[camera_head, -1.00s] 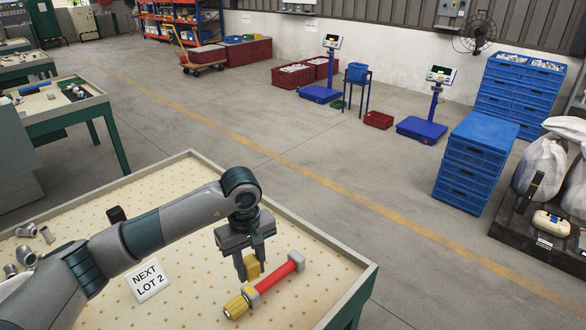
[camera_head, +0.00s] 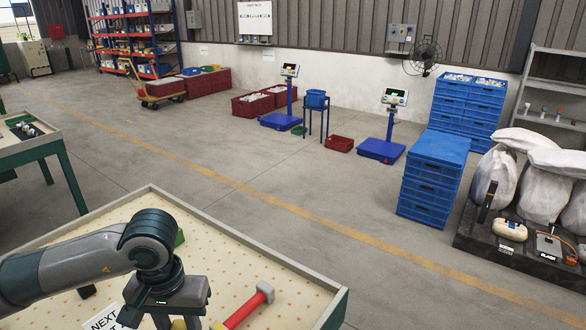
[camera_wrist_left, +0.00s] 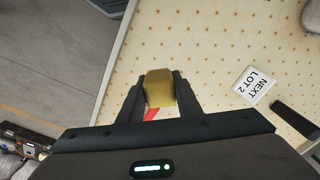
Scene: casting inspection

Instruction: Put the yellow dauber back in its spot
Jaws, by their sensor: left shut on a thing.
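My left gripper (camera_wrist_left: 160,98) is shut on a yellow block-like piece, the dauber (camera_wrist_left: 160,88), which shows between the two fingers in the left wrist view. In the head view the gripper's fingers run off the bottom edge, and only a bit of the yellow dauber (camera_head: 180,324) shows there. The gripper is over the dotted table, left of a red-handled hammer (camera_head: 243,309) lying on it. Part of the red handle shows behind the dauber in the wrist view. The dauber's height above the table is hard to tell. My right gripper is not in view.
The "NEXT LOT 2" card (camera_wrist_left: 254,87) lies on the table beside a dark object (camera_wrist_left: 294,119). The table's raised rim (camera_head: 270,238) bounds the far side, with open floor beyond.

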